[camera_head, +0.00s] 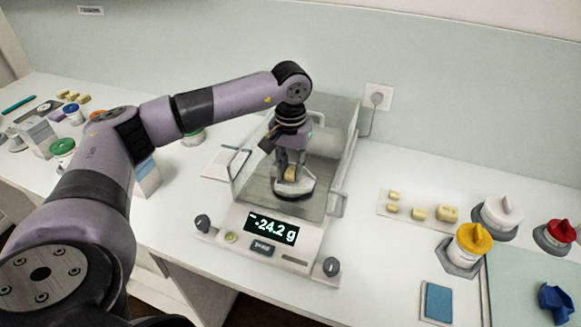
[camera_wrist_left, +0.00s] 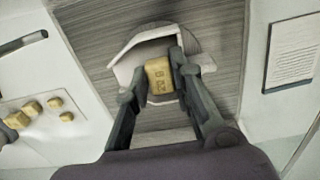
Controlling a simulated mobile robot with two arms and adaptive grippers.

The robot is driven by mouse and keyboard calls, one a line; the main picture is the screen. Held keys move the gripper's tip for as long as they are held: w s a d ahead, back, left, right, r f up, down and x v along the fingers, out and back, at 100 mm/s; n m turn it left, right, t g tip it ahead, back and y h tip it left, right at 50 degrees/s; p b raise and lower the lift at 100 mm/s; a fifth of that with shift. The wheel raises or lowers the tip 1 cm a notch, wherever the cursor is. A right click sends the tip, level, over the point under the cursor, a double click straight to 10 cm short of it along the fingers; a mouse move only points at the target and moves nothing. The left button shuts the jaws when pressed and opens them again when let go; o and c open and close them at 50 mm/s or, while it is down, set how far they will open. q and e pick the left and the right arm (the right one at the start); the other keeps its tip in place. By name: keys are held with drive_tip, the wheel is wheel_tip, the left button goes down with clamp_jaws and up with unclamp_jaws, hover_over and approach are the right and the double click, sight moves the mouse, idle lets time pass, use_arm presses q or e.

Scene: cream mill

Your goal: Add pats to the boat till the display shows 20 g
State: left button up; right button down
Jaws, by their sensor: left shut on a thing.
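The balance (camera_head: 265,238) has a clear-walled chamber, and its display (camera_head: 271,228) reads -24.2 g. A pale boat (camera_head: 294,187) is inside the chamber, and it also shows in the left wrist view (camera_wrist_left: 133,58). My left gripper (camera_head: 289,172) reaches down into the chamber from above. Its fingers are shut on a yellow pat (camera_wrist_left: 159,75) with dark marks, over the boat. I cannot tell whether the pat touches the boat. Several loose pats lie on a pale mat (camera_head: 402,221) right of the balance. My right gripper is not in view.
A blue pad (camera_head: 437,301) lies in front. The chamber walls stand close around my left gripper. More jars and boxes stand at the left.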

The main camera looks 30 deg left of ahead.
use_arm(q)
drive_tip(key=shift+s+f, duration=0.15)
drive_tip(key=shift+f, duration=0.2)
drive_tip(key=o, duration=0.9)
drive_tip(key=shift+d, duration=0.15)
drive_tip(key=shift+f, duration=0.1)
drive_tip(key=shift+a, duration=0.2)
drive_tip(key=shift+r, duration=0.25)
wheel_tip(320, 180, up, 12)
drive_tip(key=shift+f, duration=0.1)
